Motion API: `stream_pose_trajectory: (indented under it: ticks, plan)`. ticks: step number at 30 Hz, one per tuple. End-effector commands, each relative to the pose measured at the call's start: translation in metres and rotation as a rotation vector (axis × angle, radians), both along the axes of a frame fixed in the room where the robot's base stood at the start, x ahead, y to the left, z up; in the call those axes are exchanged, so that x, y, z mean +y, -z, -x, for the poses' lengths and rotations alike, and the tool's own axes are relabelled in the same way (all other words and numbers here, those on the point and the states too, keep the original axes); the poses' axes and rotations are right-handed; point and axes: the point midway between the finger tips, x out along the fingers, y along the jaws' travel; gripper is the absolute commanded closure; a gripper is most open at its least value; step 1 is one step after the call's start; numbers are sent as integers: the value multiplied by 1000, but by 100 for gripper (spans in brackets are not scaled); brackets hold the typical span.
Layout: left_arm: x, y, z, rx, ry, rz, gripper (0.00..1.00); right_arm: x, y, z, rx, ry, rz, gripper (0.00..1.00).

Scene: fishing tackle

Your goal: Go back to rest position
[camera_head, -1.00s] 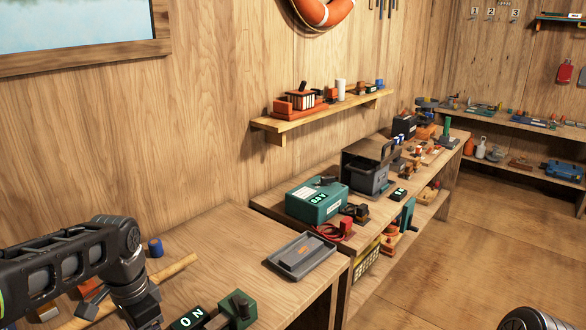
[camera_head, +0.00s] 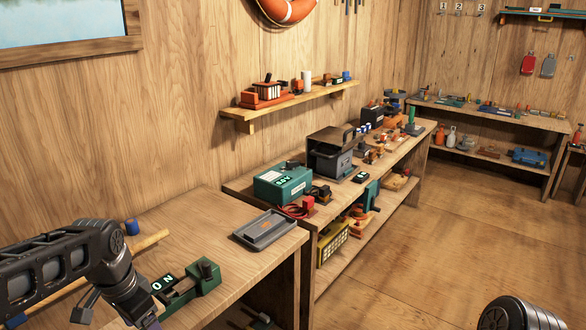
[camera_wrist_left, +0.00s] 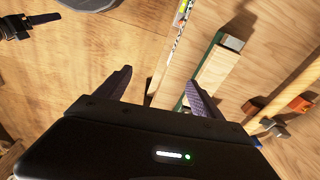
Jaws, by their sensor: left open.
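My left arm (camera_head: 95,260) comes in from the left over the near end of the workbench in the head view. Its gripper is cut off by the bottom edge there. In the left wrist view the left gripper (camera_wrist_left: 158,88) is open, with two dark fingers apart and nothing held between them. The green device with a wooden bar (camera_wrist_left: 216,66) lies beyond the right finger.
A grey tray (camera_head: 254,233) lies on the near bench. Behind it a longer bench bears a teal battery box (camera_head: 282,184), a dark grey case (camera_head: 331,163) and small tackle. A wall shelf (camera_head: 292,103) hangs above.

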Motion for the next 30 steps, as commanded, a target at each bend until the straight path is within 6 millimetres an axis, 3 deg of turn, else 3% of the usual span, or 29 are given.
stream_pose_trajectory:
  ticks: [5,10,14,17,20,24,27,30]
  plan:
    - [-11,8,-25,-109,-72,45,22,0,0,1,1,1,0,18]
    - [-34,39,-51,-203,-169,135,22,0,0,1,1,1,1,18]
    - [-66,85,-66,-248,-270,240,22,0,0,1,1,1,0,18]
    - [-104,143,-63,-248,-383,343,22,0,0,1,1,1,0,18]
    - [-146,210,-36,-207,-516,427,22,0,0,1,1,1,1,18]
    - [-191,287,33,-95,-649,463,22,0,0,1,1,1,0,18]
    - [-213,323,89,4,-677,445,22,0,0,1,1,1,0,18]
    - [-228,343,136,106,-664,420,22,0,0,1,1,1,1,18]
